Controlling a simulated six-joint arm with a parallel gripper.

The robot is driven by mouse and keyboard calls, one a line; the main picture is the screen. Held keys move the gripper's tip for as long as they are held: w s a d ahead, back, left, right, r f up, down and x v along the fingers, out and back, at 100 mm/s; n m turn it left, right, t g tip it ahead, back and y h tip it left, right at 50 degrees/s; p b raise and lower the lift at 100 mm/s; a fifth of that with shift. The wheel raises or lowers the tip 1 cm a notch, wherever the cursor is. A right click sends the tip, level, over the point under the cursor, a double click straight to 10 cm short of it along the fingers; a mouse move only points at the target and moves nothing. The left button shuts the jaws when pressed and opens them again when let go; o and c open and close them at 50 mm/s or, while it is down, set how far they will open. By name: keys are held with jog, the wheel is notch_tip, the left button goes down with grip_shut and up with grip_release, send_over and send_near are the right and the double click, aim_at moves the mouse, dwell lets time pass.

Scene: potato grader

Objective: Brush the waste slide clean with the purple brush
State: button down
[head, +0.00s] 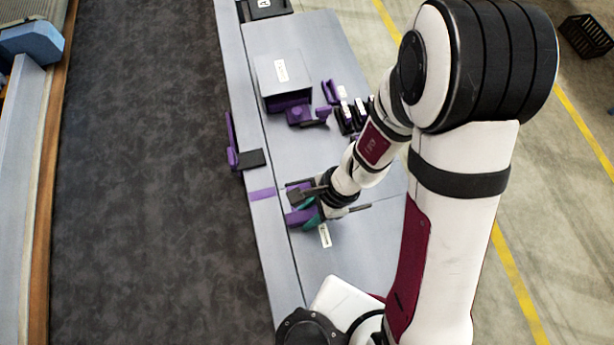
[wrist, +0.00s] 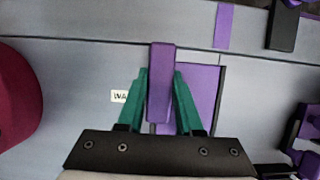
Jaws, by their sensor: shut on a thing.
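The purple brush (wrist: 161,80) shows as an upright purple bar between the green fingers of my gripper (wrist: 160,95) in the wrist view. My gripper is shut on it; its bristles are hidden. In the head view my gripper (head: 309,207) is low over the grey table, with the purple brush (head: 299,217) at its fingers. A purple panel with a dark edge (wrist: 207,90), which looks like the waste slide, lies behind and right of the brush. The brush covers part of it, and I cannot tell if they touch. A white label starting "WA" (wrist: 119,96) is left of it.
A grey labelled box (head: 284,70) stands farther back on the table, with a purple holder (head: 306,116) and several black and purple tools beside it. A purple piece with a black block (head: 250,158) sits at the left edge. The dark belt (head: 140,180) is clear.

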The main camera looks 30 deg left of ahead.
jog(key=shift+r, duration=0.1)
jog(key=shift+r, duration=3.4)
jog(key=shift+w+r, duration=0.1)
jog(key=shift+w, duration=0.05)
jog(key=w+d+r+n+g+h, duration=0.1)
jog(key=w+d+r+n+h, duration=0.2)
jog(key=w+d+r+n, duration=0.85)
jog(key=w+d+r+m, duration=0.2)
jog(key=w+d+r, duration=0.5)
jog(key=d+r, duration=0.2)
jog(key=shift+w+d, duration=0.15)
jog(key=shift+d, duration=0.2)
jog(key=shift+m, duration=0.25)
